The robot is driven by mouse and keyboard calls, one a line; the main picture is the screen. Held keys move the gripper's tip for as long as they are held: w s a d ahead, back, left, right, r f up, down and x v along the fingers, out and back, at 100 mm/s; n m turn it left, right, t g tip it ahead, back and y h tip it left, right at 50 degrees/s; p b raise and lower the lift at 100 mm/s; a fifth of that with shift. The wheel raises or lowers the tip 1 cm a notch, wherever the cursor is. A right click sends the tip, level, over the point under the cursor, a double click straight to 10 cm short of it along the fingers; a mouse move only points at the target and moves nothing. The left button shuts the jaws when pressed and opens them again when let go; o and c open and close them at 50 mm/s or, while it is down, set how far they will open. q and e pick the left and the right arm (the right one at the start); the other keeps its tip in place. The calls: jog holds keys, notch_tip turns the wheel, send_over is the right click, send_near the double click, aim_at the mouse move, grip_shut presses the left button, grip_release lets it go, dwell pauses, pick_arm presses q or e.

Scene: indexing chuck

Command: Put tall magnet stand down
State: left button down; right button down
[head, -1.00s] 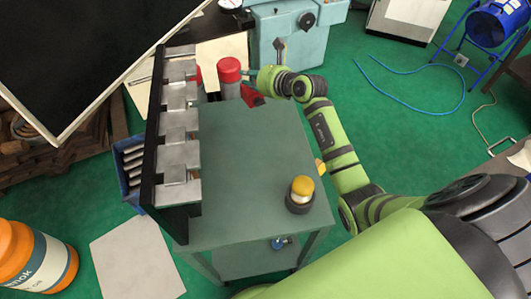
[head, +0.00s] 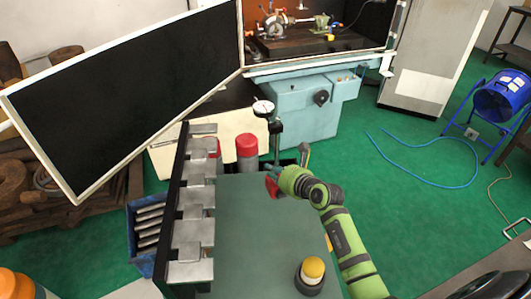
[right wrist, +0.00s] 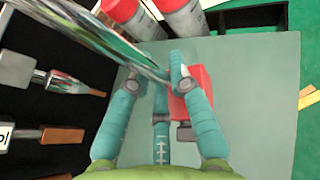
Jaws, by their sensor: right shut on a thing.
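The tall magnet stand has a red base (head: 272,186), an upright post (head: 277,135) and a round white dial (head: 263,107) at the top. My right gripper (head: 280,177) is shut on the stand at the far right part of the green cart top (head: 255,235). In the right wrist view the shiny post (right wrist: 125,50) runs between my teal fingers (right wrist: 153,72), and the red base (right wrist: 197,92) shows beside the right finger. I cannot tell whether the base touches the cart top. My left gripper is out of view.
Two red-capped cans (head: 247,147) stand at the cart's far end, just left of the stand. A rack of metal blocks (head: 193,230) lines the left edge. A yellow-topped item (head: 312,270) stands at the near right. The middle of the top is clear.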

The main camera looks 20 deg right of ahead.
jog(key=shift+s+d+f, duration=0.15)
jog(key=shift+s+f, duration=0.05)
jog(key=shift+s, duration=0.3)
jog(key=shift+s+d+f, duration=0.15)
jog(key=shift+s, duration=0.35)
jog(key=shift+f, duration=2.05)
jog(key=shift+f+b, duration=0.2)
jog(key=shift+b, duration=0.1)
jog(key=c, duration=1.1)
grip_release()
jog(key=shift+s+f, duration=0.15)
jog(key=shift+f, duration=0.05)
jog(key=shift+c, duration=0.2)
jog(key=shift+a, duration=0.1)
jog(key=shift+r, duration=0.1)
jog(key=shift+s+r, duration=0.1)
jog(key=shift+s, duration=0.05)
jog(key=v, duration=1.2)
